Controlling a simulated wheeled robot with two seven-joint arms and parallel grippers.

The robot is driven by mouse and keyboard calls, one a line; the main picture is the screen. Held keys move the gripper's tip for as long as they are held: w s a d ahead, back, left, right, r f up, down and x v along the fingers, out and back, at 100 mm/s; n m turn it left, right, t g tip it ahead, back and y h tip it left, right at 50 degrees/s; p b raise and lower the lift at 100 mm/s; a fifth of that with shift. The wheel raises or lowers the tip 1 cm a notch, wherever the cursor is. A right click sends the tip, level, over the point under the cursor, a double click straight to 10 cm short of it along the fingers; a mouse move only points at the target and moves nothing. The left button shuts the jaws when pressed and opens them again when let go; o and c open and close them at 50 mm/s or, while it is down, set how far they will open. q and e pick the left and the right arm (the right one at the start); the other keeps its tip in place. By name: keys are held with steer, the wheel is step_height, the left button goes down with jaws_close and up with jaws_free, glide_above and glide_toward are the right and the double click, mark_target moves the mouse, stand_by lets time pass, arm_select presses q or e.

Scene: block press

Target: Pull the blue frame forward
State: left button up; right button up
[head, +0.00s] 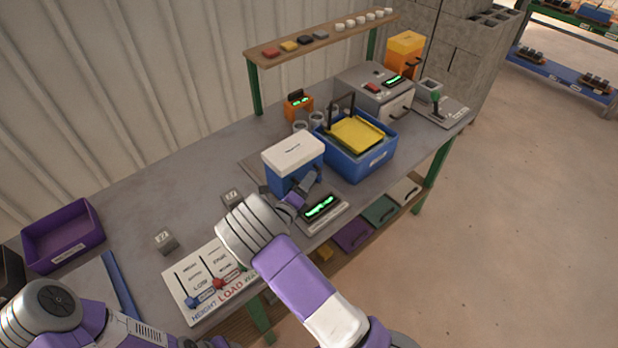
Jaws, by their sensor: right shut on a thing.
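A blue frame with a white top (280,178) stands on the grey workbench, left of the middle of the head view. My right gripper (303,191) is at its front right side and is shut on it; the exact grip point is partly hidden by the gripper and wrist. My right arm reaches up from the bottom of the view. My left arm shows at the bottom left, but its gripper is not in view.
A blue tub (372,162) with a yellow tray (355,134) stands close behind to the right. A display box (321,208) lies just right of my gripper. A lever panel (207,283) and small grey blocks (165,241) are nearer. A purple tray (63,236) sits at the left.

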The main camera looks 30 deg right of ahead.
steer(key=shift+w+v, duration=0.2)
steer(key=shift+v, duration=1.25)
steer(key=c, duration=0.3)
steer(key=shift+s+a+p, duration=0.35)
steer(key=shift+s, duration=0.15)
steer(key=shift+c, duration=0.2)
steer(key=shift+f, duration=0.1)
